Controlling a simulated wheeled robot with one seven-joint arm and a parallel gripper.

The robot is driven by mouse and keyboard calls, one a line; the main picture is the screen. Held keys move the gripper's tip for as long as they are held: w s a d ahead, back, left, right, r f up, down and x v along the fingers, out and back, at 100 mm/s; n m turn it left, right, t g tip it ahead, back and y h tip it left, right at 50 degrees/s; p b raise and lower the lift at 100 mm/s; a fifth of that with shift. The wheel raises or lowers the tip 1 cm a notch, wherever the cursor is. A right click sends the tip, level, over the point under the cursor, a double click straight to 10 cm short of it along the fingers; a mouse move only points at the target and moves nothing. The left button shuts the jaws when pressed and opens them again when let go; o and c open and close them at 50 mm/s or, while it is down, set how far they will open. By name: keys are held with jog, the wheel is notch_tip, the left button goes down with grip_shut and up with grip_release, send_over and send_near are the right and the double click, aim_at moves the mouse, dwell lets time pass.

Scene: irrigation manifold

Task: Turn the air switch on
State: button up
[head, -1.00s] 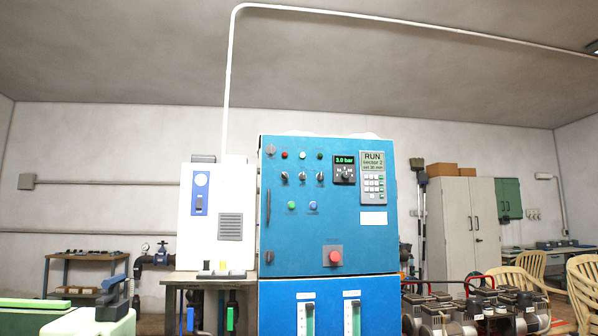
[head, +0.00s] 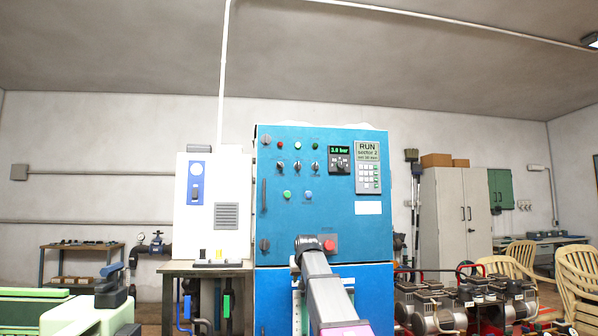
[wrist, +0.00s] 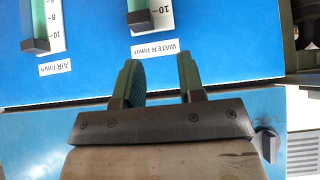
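The blue control cabinet (head: 300,225) stands in the middle of the head view. Its upper door carries three small dark rotary switches (head: 297,167) in a row under small lamps; their labels are too small to read, so I cannot tell which is the air switch. A white box (head: 182,235) to the left has a blue plate with a dark switch (head: 195,190). My gripper (wrist: 161,75) is open and empty in the wrist view, in front of the blue cabinet front near the gauges marked AIR (wrist: 35,25) and WATER (wrist: 140,17).
A red push button (head: 329,246) sits low on the upper door, beside my raised arm. A keypad panel (head: 367,167) is at the upper right. Red-framed machines (head: 450,305) and wooden chairs (head: 525,260) stand to the right, a workbench (head: 75,247) to the left.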

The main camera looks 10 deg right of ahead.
notch_tip(320, 180, up, 27)
jog(key=t, duration=0.6)
send_near(299, 160)
jog(key=w+f, duration=0.1)
jog(key=w, duration=0.1)
jog(key=w+f, duration=0.1)
jog(key=w, duration=0.1)
jog(key=w+f, duration=0.1)
jog(key=f, duration=0.1)
jog(key=shift+w+a+f, duration=0.1)
jog(key=shift+w+a, duration=0.2)
jog(key=shift+w, duration=0.1)
grip_shut()
